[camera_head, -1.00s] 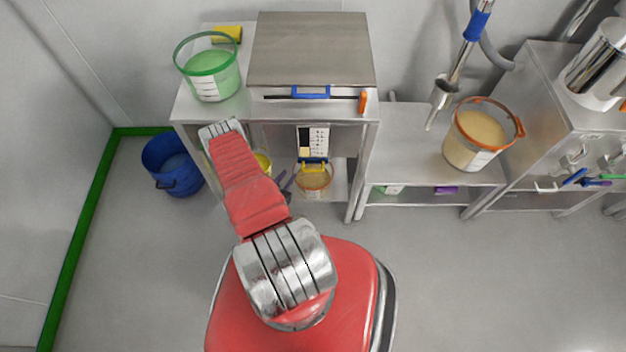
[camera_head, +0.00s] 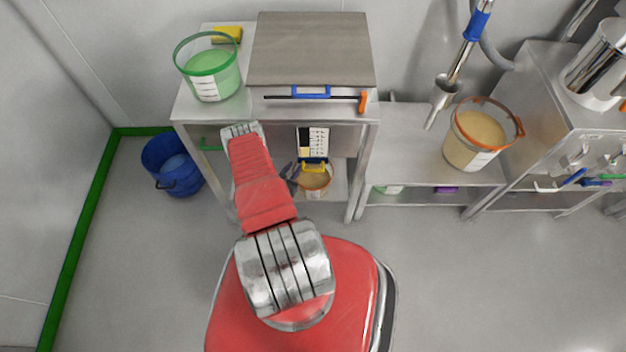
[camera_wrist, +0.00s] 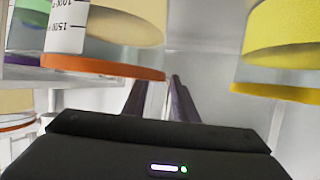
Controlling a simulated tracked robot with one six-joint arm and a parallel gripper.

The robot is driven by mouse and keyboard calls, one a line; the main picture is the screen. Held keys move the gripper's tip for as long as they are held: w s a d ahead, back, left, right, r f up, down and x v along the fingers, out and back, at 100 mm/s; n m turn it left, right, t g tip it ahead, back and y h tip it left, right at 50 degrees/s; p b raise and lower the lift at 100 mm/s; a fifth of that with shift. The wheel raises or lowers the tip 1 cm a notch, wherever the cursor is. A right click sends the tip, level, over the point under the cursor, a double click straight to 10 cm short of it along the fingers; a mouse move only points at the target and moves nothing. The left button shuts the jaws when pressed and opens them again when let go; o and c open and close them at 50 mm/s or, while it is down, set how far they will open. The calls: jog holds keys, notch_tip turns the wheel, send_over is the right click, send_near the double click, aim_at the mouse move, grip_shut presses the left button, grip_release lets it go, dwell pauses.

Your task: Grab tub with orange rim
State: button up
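One tub with an orange rim (camera_head: 314,183) holds tan contents on the lower shelf of the left bench, in the head view. A larger orange-rimmed tub (camera_head: 475,138) stands on the lower bench at right. In the wrist view, which looks upside down, an orange-rimmed tub with a marked scale (camera_wrist: 120,28) fills the upper left. My gripper (camera_wrist: 158,95) shows there as two dark fingers, apart, with nothing seen between them. In the head view my gripper (camera_head: 291,171) is just left of the shelf tub, partly hidden by my arm.
A yellow tub (camera_wrist: 285,35) is at the upper right of the wrist view. A green-rimmed tub (camera_head: 212,75) stands on the bench top beside a steel cabinet (camera_head: 310,50). A blue bucket (camera_head: 172,165) stands on the floor. The bench leg (camera_head: 362,170) is right of the shelf tub.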

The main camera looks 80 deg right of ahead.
dwell(0.6)
jog(key=c, duration=0.6)
jog(key=shift+f, duration=0.1)
grip_shut()
dwell(0.5)
